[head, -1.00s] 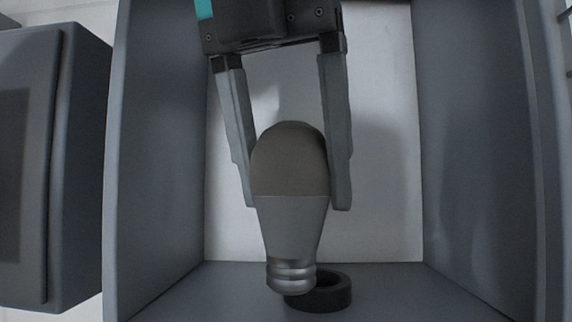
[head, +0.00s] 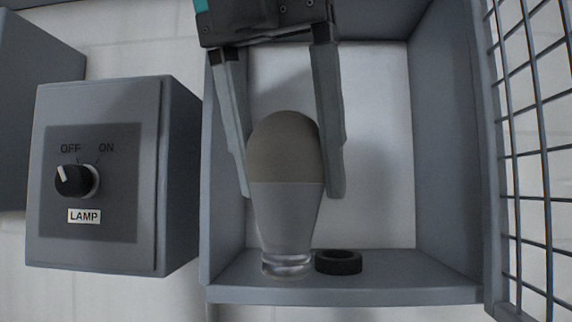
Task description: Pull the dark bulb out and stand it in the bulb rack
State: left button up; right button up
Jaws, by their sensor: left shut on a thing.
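The dark bulb (head: 286,150) has a dull grey-brown dome, a grey body and a metallic screw base pointing down. My left gripper (head: 291,190) comes from above, with one finger on each side of the dome, and is shut on the bulb. The bulb hangs upright in front of an open grey box (head: 450,150). A black ring-shaped socket (head: 338,262) sits on the box floor, just right of the bulb's base and apart from it. My right gripper is not in view, and I see no bulb rack.
A grey switch box (head: 100,250) with a LAMP label stands left of the open box; its knob (head: 76,181) has OFF and ON marks. A wire mesh door (head: 530,150) stands at the box's right edge. The box side walls are close around the gripper.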

aim_at(286, 113)
pick_arm(q)
jog(key=shift+r, duration=2)
